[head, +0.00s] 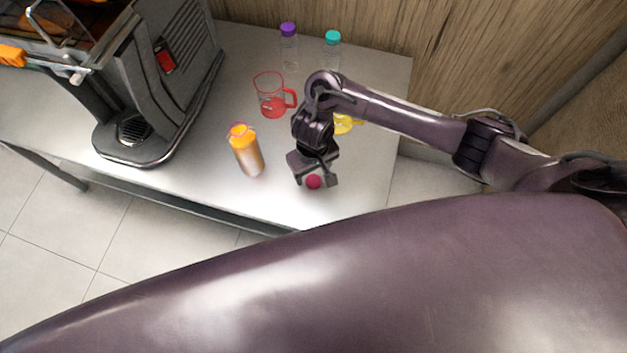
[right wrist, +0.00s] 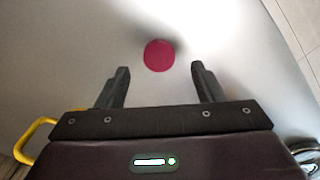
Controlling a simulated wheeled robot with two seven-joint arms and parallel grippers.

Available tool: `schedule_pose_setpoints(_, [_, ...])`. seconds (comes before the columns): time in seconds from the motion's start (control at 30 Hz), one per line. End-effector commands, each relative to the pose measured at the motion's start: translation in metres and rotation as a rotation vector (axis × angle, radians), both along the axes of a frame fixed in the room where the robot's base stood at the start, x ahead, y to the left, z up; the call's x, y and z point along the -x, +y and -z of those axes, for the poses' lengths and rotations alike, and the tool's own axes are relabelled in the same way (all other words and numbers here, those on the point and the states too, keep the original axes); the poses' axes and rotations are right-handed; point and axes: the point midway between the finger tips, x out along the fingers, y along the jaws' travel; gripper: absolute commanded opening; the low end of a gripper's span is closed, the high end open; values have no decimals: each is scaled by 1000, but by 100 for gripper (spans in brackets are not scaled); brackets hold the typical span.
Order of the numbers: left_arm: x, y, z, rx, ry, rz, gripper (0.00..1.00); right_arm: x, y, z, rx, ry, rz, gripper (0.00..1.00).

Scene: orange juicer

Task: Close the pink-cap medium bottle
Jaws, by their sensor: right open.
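The medium bottle (head: 247,153) stands upright on the table in the head view, filled with orange. Its top is uncapped, with a pinkish ring at the mouth. The round pink cap (head: 314,182) lies on the table to the right of the bottle, near the front edge. My right gripper (head: 316,177) is open over the cap, pointing down. In the right wrist view the cap (right wrist: 159,55) appears just beyond and between the open fingertips (right wrist: 160,76), with nothing held. My left gripper is not in view.
A juicer machine (head: 165,85) stands at the left of the table (head: 205,185). A red measuring jug (head: 271,97) stands behind the bottle. A purple-capped bottle (head: 289,50) and a teal-capped bottle (head: 331,52) stand at the back. A yellow jug (head: 343,125) is partly hidden behind my right arm.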

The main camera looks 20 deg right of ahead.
Motion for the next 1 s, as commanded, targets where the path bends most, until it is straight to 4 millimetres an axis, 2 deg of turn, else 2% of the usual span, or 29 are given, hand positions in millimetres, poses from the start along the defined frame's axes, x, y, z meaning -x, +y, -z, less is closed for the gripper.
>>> schedule_pose_setpoints(0.03, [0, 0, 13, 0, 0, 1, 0, 2, 0, 15, -1, 4, 1, 62])
schedule_pose_setpoints(0.2, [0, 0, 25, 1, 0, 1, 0, 2, -1, 37, 0, 2, 1, 62])
schedule_pose_setpoints(0.57, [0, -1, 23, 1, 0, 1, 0, 2, -1, 37, 0, 1, 0, 62])
schedule_pose_setpoints(0.67, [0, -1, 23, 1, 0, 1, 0, 2, -1, 37, 0, 1, 0, 51])
schedule_pose_setpoints(0.93, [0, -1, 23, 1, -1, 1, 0, 1, -1, 37, 0, 1, 0, 16])
schedule_pose_setpoints(1.0, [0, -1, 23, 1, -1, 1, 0, 1, -1, 37, 0, 1, 0, 14])
